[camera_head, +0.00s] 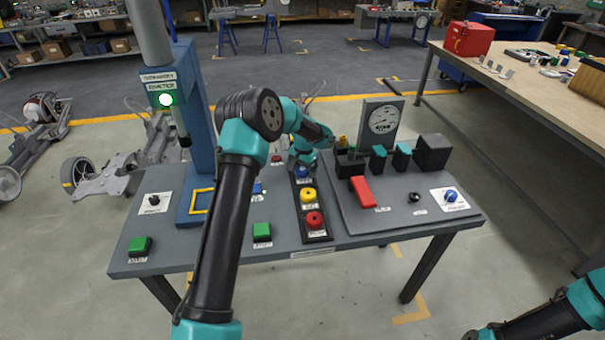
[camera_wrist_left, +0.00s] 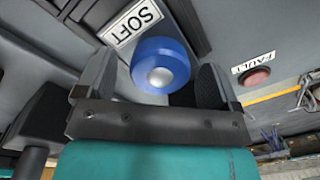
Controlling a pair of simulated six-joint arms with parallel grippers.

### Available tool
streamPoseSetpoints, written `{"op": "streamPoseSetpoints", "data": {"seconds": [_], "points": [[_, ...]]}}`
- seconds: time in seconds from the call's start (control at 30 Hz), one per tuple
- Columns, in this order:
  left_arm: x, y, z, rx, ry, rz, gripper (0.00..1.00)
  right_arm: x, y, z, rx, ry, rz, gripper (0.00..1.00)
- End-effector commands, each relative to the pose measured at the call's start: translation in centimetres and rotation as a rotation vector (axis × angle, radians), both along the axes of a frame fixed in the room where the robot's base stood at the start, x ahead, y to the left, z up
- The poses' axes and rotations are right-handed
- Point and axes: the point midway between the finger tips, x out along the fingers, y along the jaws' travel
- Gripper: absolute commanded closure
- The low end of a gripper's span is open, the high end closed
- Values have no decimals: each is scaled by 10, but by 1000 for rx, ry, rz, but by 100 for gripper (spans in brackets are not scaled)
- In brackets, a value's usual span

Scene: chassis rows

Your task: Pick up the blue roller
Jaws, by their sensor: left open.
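The blue roller (camera_wrist_left: 160,66) is a round blue piece with a silver centre, beside a white label reading SOFT in the left wrist view. In the head view the blue roller (camera_head: 302,172) shows partly at the far end of a black strip (camera_head: 325,237), behind a yellow and a red round piece. My left gripper (camera_head: 303,163) is over that end of the strip. In the left wrist view its jaws (camera_wrist_left: 160,85) are open, one finger on each side of the roller; contact cannot be told. My right gripper (camera_head: 478,334) is cut off at the lower right.
The yellow piece (camera_head: 308,195) and red piece (camera_head: 314,220) sit close by in the strip. A blue column (camera_head: 196,130) stands left of my left arm. A gauge (camera_head: 383,120), black blocks and a red bar (camera_head: 362,191) stand to the right. A red FAULT button (camera_wrist_left: 257,77) is nearby.

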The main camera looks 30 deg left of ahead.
Motion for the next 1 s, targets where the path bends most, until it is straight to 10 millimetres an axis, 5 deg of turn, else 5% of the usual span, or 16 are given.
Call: {"op": "streamPoseSetpoints", "data": {"seconds": [0.07, 0.67, 1.0], "points": [[0, 0, 0, 0, 0, 0, 13, 0, 0, 0, 0, 0, 0, 17], [0, 0, 0, 0, 0, 0, 70, 0, 0, 0, 0, 0, 0, 17], [0, 0, 3, 1, -1, 0, 72, 0, 0, 0, 0, 0, 0, 17]]}}
